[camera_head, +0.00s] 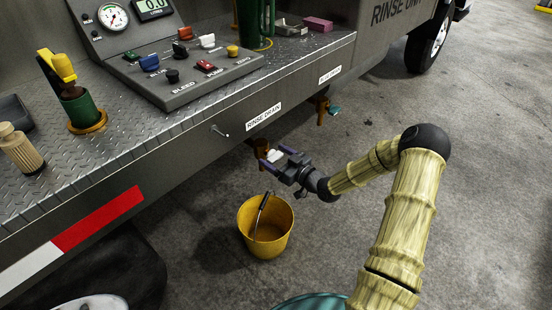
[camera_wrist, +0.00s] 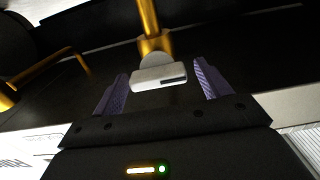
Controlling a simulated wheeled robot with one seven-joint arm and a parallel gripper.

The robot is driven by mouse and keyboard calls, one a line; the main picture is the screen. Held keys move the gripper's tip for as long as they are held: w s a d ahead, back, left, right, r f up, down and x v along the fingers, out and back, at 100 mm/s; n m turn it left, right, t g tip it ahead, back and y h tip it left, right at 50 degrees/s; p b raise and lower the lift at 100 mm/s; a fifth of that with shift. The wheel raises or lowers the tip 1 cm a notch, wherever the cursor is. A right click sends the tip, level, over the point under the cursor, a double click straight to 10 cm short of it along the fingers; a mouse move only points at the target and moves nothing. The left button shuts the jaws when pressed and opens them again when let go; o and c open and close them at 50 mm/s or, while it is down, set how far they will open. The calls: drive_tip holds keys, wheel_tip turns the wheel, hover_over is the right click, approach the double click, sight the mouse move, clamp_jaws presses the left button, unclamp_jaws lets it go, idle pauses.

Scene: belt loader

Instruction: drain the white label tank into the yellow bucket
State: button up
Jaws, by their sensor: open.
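A brass drain tap (camera_head: 262,148) hangs under the truck bed, below a white label reading RINSE DRAIN (camera_head: 263,117). Its white handle (camera_wrist: 160,77) lies between the open fingers of my gripper (camera_wrist: 160,84) in the wrist view, with dark gaps on both sides. In the head view my gripper (camera_head: 277,161) reaches in from the right at the tap and partly covers it. The yellow bucket (camera_head: 281,238) stands upright on the floor below the tap and gripper. Any liquid cannot be made out.
A second tap with a teal handle (camera_head: 334,111) hangs farther right under another white label (camera_head: 330,75). A control panel (camera_head: 205,85) and a yellow-handled green fitting (camera_head: 75,100) sit on the truck bed. Floor right of the bucket is clear.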

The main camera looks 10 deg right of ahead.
drive_tip(key=shift+w, duration=0.1)
drive_tip(key=c, duration=1)
